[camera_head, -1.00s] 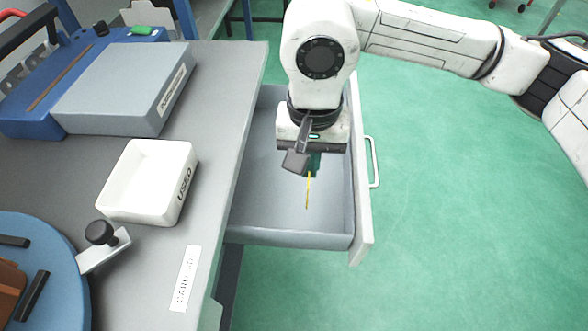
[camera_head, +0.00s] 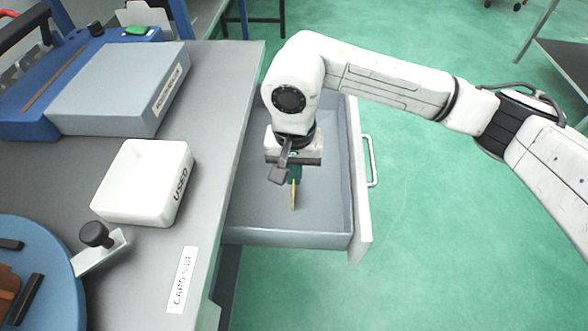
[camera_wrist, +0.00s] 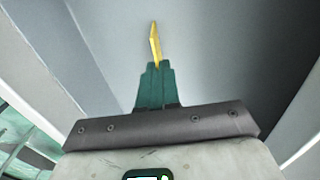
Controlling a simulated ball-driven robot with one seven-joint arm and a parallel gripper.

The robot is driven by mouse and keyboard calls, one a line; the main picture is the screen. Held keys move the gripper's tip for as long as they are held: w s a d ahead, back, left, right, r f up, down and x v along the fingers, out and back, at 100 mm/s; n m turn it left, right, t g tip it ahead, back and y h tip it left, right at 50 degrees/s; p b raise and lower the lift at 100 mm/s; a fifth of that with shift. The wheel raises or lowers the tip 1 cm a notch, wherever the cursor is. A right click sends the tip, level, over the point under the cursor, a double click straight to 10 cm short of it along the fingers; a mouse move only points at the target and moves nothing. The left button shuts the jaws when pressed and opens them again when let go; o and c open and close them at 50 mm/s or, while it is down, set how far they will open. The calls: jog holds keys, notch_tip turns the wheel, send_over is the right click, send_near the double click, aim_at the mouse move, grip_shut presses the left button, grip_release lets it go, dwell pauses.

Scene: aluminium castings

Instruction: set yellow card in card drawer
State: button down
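The yellow card (camera_head: 293,196) shows edge-on as a thin upright strip below my gripper (camera_head: 295,176) in the head view. In the wrist view the card (camera_wrist: 155,45) sticks out from the tips of the green fingers (camera_wrist: 155,85), which are closed together on it. The card drawer (camera_head: 300,240) is pulled open from the bench, grey inside with a white front. My gripper and the card are over or within the drawer's open space. I cannot tell whether the card's lower edge touches the drawer floor. No other object shows in the drawer.
The grey bench (camera_head: 215,130) borders the drawer on the left. On it are a white tray marked USED (camera_head: 150,215), a grey box (camera_head: 120,95) and a blue round plate (camera_head: 50,290). The drawer handle (camera_head: 371,160) faces open green floor.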

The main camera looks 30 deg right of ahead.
jog(key=shift+f, duration=0.15)
jog(key=c, duration=1.4)
grip_release()
notch_tip(320, 180, up, 12)
jog(key=shift+r+p, duration=0.2)
jog(key=shift+p, duration=0.15)
